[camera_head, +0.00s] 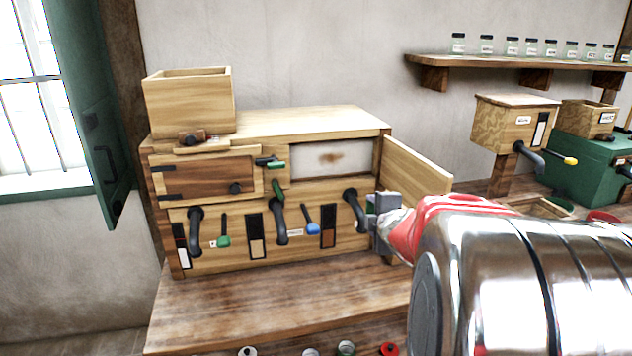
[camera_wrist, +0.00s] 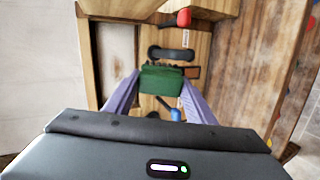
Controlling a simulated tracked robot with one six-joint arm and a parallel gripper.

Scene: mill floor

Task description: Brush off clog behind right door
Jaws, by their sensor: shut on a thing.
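The right door (camera_head: 415,178) of the wooden mill cabinet stands open to the right. Behind it is a pale panel (camera_head: 305,164) with a brown smudge, the clog (camera_head: 332,157); the panel also shows at the left of the wrist view (camera_wrist: 116,45). My gripper (camera_head: 375,208) is in front of the cabinet, below the opening and left of the open door. In the wrist view its fingers (camera_wrist: 162,85) are shut on a green brush (camera_wrist: 161,79) with dark bristles at its far edge. The brush is mostly hidden in the head view. It appears apart from the panel.
The left door (camera_head: 210,177) is closed. Black curved handles (camera_head: 278,222) and levers with green and blue knobs (camera_head: 312,229) stick out below. A wooden hopper (camera_head: 188,103) stands on top. A smaller mill (camera_head: 515,125) stands right. The bench (camera_head: 230,305) in front is clear.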

